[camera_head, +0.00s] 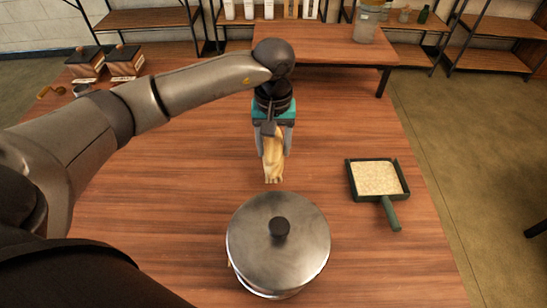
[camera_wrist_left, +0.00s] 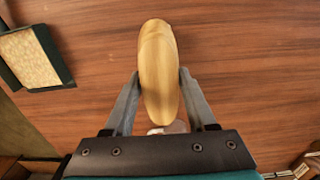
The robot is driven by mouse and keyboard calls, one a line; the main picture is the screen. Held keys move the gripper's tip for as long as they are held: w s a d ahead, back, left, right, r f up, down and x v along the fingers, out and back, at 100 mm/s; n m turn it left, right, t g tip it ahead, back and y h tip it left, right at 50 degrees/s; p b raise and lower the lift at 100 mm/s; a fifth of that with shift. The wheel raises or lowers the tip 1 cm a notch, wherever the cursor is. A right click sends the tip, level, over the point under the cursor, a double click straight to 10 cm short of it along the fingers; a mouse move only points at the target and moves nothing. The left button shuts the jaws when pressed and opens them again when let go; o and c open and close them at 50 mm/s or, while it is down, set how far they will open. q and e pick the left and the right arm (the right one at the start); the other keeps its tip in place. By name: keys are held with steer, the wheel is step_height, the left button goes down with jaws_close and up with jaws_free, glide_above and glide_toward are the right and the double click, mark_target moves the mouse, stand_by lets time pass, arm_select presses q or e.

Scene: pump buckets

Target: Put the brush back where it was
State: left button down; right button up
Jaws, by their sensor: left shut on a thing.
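The brush (camera_head: 273,160) is a pale yellow-tan, slim piece held below my left gripper (camera_head: 274,143) over the middle of the wooden table. In the left wrist view, the brush (camera_wrist_left: 159,72) stands between the two grey fingers of my left gripper (camera_wrist_left: 161,98), which are shut on it. Its lower end is close to the table in the head view; I cannot tell whether it touches. The dustpan (camera_head: 390,211), dark green and filled with pale grains, lies to the right of the brush; it also shows in the left wrist view (camera_wrist_left: 50,55). My right gripper is not in view.
A large steel pot with a lid (camera_head: 255,225) stands in front of the brush. Two wooden boxes (camera_head: 86,66) (camera_head: 125,62) sit at the back left. A back table (camera_head: 325,45) bears a clear container (camera_head: 365,24). Free table lies around the dustpan.

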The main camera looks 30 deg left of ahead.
arm_select(q)
step_height(320, 180, down, 4)
steer(key=shift+r+b, duration=0.15)
steer(key=shift+b, duration=0.15)
steer(key=shift+f, duration=0.2)
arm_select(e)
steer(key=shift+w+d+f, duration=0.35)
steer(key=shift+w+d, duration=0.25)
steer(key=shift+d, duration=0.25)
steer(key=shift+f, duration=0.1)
arm_select(q)
steer(key=c, duration=0.6)
jaws_free()
steer(key=o, duration=0.4)
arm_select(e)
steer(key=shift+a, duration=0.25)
